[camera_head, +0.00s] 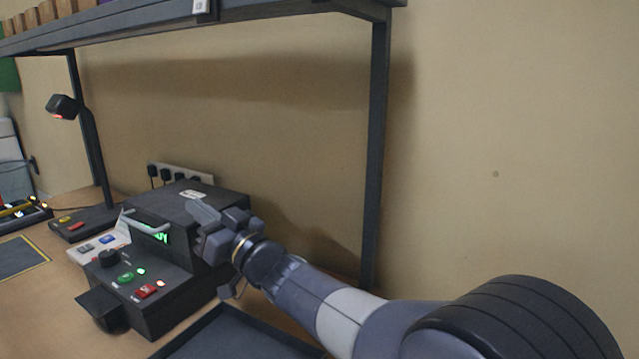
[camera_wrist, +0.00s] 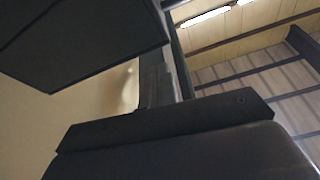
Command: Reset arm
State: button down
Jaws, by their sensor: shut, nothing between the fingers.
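My arm reaches in from the lower right of the head view. My gripper (camera_head: 207,222) is beside the right side and front of the dark machine (camera_head: 215,187) on the table. I cannot tell whether it touches the machine. The fingers are small and partly merge with the dark housing, and they look shut and empty. In the wrist view, a dark gripper part (camera_wrist: 170,120) crosses the lower middle, and nothing shows held there.
The machine has a green display, a knob and green and red buttons (camera_head: 146,291). A dark tray (camera_head: 230,335) lies in front. A shelf frame post (camera_head: 376,150) stands behind my arm. A black lamp-like stand (camera_head: 92,150) is at the left. The wall at right is bare.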

jog(key=w+d+r+m+t+h+p, duration=0.1)
jog(key=w+d+r+m+h+p, duration=0.2)
jog(key=w+m+p, duration=0.4)
jog(key=w+d+r+m+t+h+p, duration=0.1)
jog(key=w+d+r+m+p, duration=0.3)
jog(key=p, duration=1.5)
jog(key=shift+w+d+r+m+t+h, duration=0.35)
jog(key=shift+w+d+m+h, duration=0.55)
jog(key=shift+w+m, duration=1.55)
jog(key=shift+s+m, duration=0.45)
jog(key=shift+s, duration=0.05)
jog(key=shift+d, duration=0.1)
